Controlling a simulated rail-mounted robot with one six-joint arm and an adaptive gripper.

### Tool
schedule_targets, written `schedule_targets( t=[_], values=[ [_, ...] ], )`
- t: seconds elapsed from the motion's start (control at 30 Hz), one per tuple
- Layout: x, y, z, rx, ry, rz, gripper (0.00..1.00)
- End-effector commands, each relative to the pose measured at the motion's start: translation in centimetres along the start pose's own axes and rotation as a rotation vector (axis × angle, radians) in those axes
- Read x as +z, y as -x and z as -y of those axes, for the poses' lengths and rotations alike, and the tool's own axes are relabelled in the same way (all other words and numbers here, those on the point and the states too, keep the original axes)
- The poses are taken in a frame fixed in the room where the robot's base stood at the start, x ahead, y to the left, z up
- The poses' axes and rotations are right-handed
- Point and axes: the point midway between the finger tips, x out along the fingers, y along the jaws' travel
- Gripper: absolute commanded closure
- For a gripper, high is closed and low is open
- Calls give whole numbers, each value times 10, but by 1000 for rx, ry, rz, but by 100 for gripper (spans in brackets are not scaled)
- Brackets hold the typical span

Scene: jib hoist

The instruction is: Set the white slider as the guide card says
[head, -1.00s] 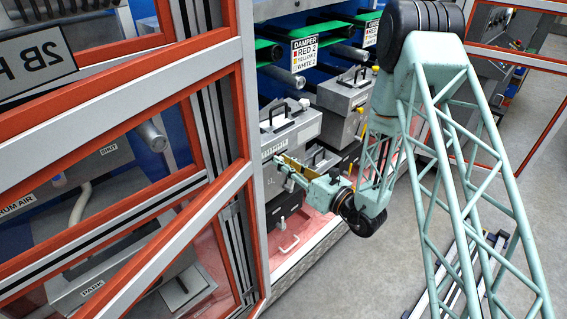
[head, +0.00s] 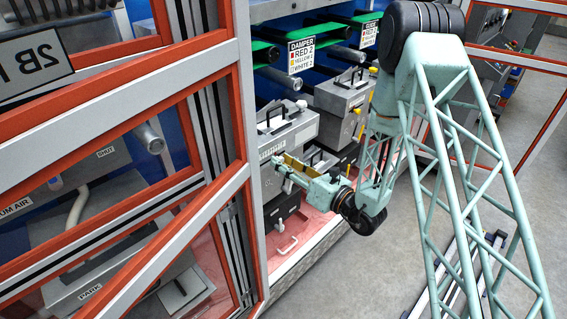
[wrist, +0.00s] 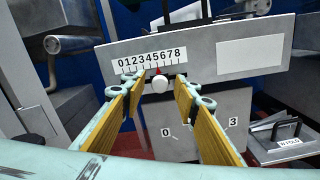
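The guide card (head: 302,58) hangs above the units in the head view. It is headed DAMPER, with RED 2 legible and smaller yellow and white lines; the white line seems to read 2. In the wrist view a white slider knob (wrist: 160,84) sits below a 0 to 8 scale (wrist: 150,60). Its small red pointer stands near the middle of the scale, around 4 or 5; I cannot read it exactly. My gripper (wrist: 158,95) is open, its yellow-padded fingers left and right of the knob, with no visible contact. It also shows in the head view (head: 284,166) at the front unit.
Below the slider is a panel (wrist: 200,130) marked 0 and 3. A small labelled box with a handle (wrist: 286,140) stands at the right. In the head view, a red-and-grey framed door (head: 150,75) stands close on the left.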

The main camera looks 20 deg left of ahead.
Motion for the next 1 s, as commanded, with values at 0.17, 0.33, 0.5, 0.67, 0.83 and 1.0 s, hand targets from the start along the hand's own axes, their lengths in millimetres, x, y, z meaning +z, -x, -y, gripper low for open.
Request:
schedule_targets(
  t=[0.17, 0.33, 0.5, 0.67, 0.83, 1.0],
  values=[
    [0, 0, 0, 0, 0, 0, 72],
    [0, 3, 0, -1, -1, 0, 72],
    [0, 12, 1, -2, -1, -1, 72],
    [0, 26, 1, -2, -1, -1, 72],
    [0, 46, 1, -2, -1, 0, 72],
    [0, 67, 1, -2, -2, -1, 72]
  ],
)
